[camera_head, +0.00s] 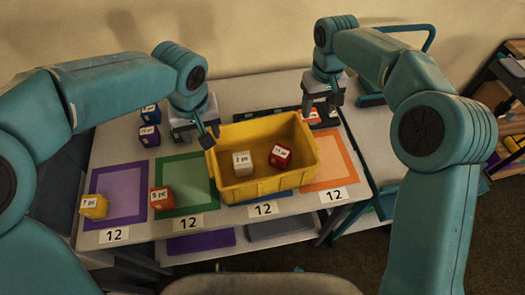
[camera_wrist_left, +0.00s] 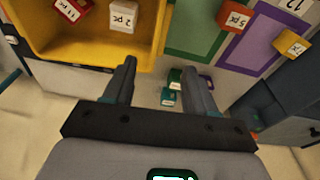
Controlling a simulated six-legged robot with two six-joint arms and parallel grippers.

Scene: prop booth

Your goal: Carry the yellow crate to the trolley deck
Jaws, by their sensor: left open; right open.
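The yellow crate (camera_head: 240,190) stands on the table, with a white cube (camera_head: 242,163) and a red cube (camera_head: 280,157) inside. My left gripper (camera_head: 198,135) is open by the crate's left rim; the crate (camera_wrist_left: 60,48) also shows in the left wrist view, where one finger of the left gripper (camera_wrist_left: 160,75) is close to its wall. I cannot tell whether they touch. My right gripper (camera_head: 322,112) is open near the crate's far right corner, apart from or touching it, I cannot tell. The grey trolley deck (camera_head: 375,140) lies right of the table, partly hidden by my right arm.
Purple (camera_head: 118,192), green (camera_head: 183,183) and orange (camera_head: 328,165) mats lie along the table, with labels in front. A yellow cube (camera_head: 94,206) and a red cube (camera_head: 162,198) sit at the mats' edges. Purple (camera_head: 150,135) and blue cubes stand behind. A teal handle (camera_head: 425,40) rises by the trolley.

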